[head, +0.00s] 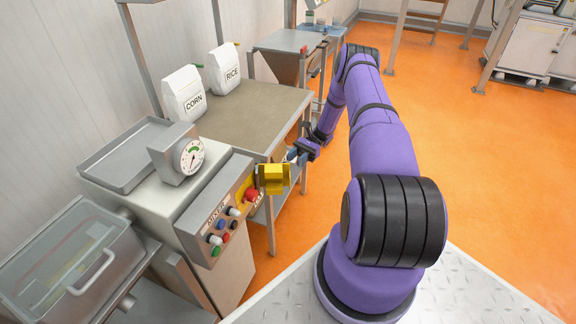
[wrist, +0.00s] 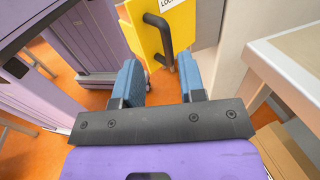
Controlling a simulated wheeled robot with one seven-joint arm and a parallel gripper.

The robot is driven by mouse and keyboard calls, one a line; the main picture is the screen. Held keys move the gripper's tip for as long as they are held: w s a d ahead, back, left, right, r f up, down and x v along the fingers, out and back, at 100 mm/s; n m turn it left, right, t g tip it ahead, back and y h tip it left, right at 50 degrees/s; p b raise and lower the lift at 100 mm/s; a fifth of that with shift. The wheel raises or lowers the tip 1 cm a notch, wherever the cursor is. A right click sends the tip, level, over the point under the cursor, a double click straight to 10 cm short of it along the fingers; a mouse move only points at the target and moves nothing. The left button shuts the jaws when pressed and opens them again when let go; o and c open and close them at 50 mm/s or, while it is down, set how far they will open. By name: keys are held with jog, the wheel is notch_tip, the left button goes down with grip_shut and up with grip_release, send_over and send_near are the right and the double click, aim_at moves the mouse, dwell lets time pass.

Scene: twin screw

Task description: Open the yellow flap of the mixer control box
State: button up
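The mixer control box (head: 216,207) is grey, with several coloured buttons and knobs on its sloped face. The yellow flap (head: 273,179) juts out from the face near its right end, and a red button (head: 252,195) shows beside it. In the wrist view the yellow flap (wrist: 172,30) fills the top middle, with a black bar handle (wrist: 160,32) and a partly cut-off label. My gripper (head: 296,154) is just beyond the flap. In the wrist view my gripper (wrist: 161,72) has its blue fingers apart, with the handle's lower end showing between the tips; contact is unclear.
A gauge (head: 188,156) and a metal tray (head: 128,155) sit on the mixer top. Behind is a table (head: 262,110) with corn (head: 185,95) and rice (head: 224,70) bags. Orange floor (head: 480,160) is clear on the right.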

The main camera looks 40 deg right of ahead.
jog(key=shift+w+d, duration=0.2)
jog(key=shift+d, duration=1.95)
jog(key=w+a+r+n+g+h, duration=0.1)
jog(key=w+a+r+n+h, duration=0.15)
jog(key=r, duration=0.75)
jog(key=w+a+r+n+g+h, duration=0.15)
jog(key=a+r+h, duration=0.25)
jog(key=r, duration=0.6)
jog(key=s+a+r+n+t+h, duration=0.1)
jog(key=s+a+r+n+h, duration=0.1)
jog(key=a+r, duration=0.5)
jog(key=s+a+r+n+t+h, duration=0.1)
jog(key=a+r+n+h, duration=0.15)
jog(key=r, duration=0.75)
jog(key=s+a+r+n+t+h, duration=0.3)
jog(key=s+a+r+t+h, duration=0.15)
jog(key=s+a+r, duration=0.6)
jog(key=s+a+r+n+t+h, duration=0.2)
jog(key=s+a+r+n+t, duration=0.1)
jog(key=s, duration=1.4)
jog(key=shift+n+t, duration=0.75)
jog(key=shift+t, duration=0.15)
